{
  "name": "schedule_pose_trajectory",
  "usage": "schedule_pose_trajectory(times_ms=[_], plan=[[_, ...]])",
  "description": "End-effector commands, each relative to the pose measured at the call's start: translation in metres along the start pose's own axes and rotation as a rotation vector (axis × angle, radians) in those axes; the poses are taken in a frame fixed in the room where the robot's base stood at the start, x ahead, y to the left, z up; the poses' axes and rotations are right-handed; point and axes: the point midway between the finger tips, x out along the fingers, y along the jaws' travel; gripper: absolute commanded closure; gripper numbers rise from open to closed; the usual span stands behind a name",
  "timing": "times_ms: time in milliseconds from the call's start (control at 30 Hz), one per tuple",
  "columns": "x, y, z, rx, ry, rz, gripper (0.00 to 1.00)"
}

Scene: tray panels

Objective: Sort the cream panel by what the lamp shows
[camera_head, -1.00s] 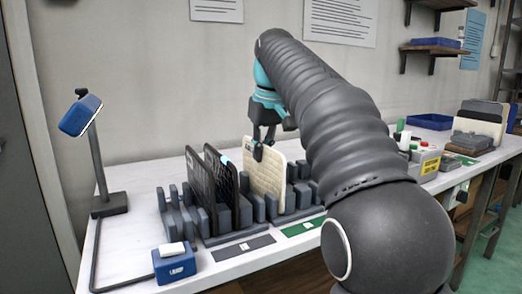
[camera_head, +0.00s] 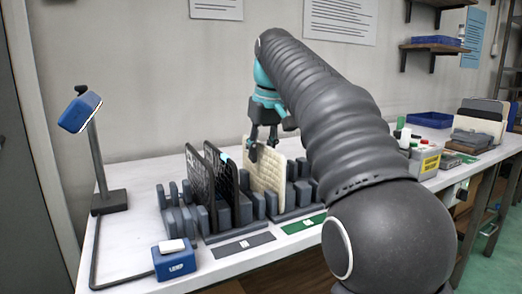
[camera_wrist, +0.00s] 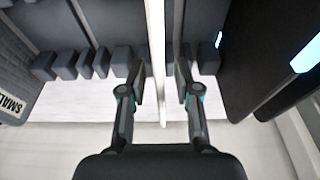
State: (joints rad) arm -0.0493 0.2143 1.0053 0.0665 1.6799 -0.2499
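The cream panel (camera_head: 266,170) stands upright in a slot of the dark grey rack (camera_head: 272,207). My gripper (camera_head: 262,150) is at its top edge in the head view. In the wrist view the panel shows edge-on as a pale strip (camera_wrist: 158,60) between the two fingers of my gripper (camera_wrist: 162,82), with a gap on each side. The gripper is open around the panel. The lamp (camera_head: 80,112), with a blue head on a dark stand, is at the left. A blue box with a white button (camera_head: 174,259) stands at the front left.
Two black panels (camera_head: 222,187) stand in the rack just left of the cream one. A grey label (camera_head: 243,246) and a green label (camera_head: 304,224) lie in front. Several bottles and boxes (camera_head: 424,158) are at the right, beyond my arm.

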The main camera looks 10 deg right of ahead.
Motion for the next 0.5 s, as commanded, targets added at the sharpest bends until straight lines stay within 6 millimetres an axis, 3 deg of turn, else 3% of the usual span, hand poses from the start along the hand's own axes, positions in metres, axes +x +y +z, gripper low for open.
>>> schedule_pose_trajectory(times_ms=[333, 500], plan=[[-0.002, 0.0, 0.0, 0.0, 0.0, 0.0, 0.63], [-0.017, 0.0, -0.001, 0.0, 0.003, 0.001, 0.63]])
